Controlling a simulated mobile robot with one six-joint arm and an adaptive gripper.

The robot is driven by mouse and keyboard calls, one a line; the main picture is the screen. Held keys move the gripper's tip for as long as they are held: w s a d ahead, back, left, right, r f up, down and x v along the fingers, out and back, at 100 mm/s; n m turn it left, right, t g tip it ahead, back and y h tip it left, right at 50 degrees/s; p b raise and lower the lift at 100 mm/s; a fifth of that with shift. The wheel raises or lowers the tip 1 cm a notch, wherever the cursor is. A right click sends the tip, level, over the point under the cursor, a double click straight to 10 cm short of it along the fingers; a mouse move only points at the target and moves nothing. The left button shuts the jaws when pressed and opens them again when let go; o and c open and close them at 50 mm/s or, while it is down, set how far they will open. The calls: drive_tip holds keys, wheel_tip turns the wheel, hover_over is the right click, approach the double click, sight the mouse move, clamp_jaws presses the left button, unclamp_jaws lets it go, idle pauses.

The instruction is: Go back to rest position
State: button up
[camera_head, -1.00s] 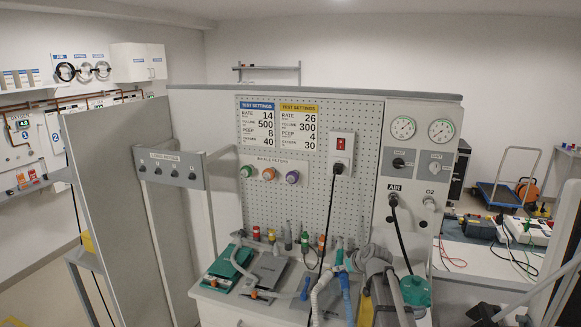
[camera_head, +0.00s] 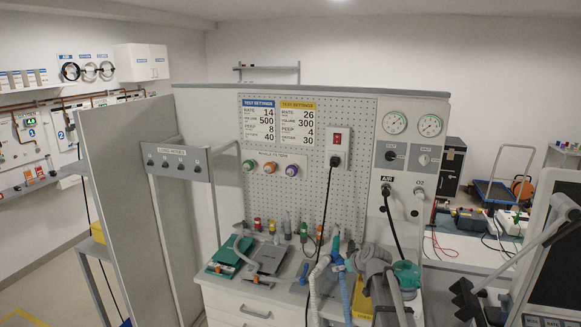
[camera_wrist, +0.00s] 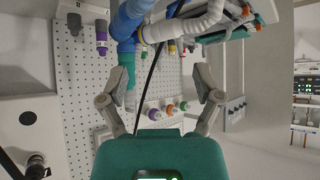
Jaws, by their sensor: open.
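My gripper (camera_wrist: 162,86) is open in the wrist view, its two grey fingers spread wide with nothing held between them. That view is upside down relative to the bench. A dark cable and a blue and white breathing hose (camera_wrist: 128,60) pass beyond the fingers, and I see no contact.
The bench (camera_head: 243,309) holds green and grey plates (camera_head: 232,252) and several coloured fittings. The pegboard (camera_head: 330,195) and gauge panel (camera_head: 400,155) rise behind. A dark-screened monitor (camera_head: 558,268) stands close at right. A tall grey partition (camera_head: 125,190) stands at left.

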drive_tip(key=s+f+m+g+h, duration=0.2)
drive_tip(key=s+f+g, duration=0.1)
drive_tip(key=s, duration=1.1)
drive_tip(key=s+f+m+g+h, duration=0.2)
drive_tip(key=s+g, duration=0.3)
drive_tip(key=s, duration=0.9)
drive_tip(key=shift+a+f+m, duration=0.4)
drive_tip(key=shift+f+m, duration=0.05)
drive_tip(key=shift+m, duration=0.25)
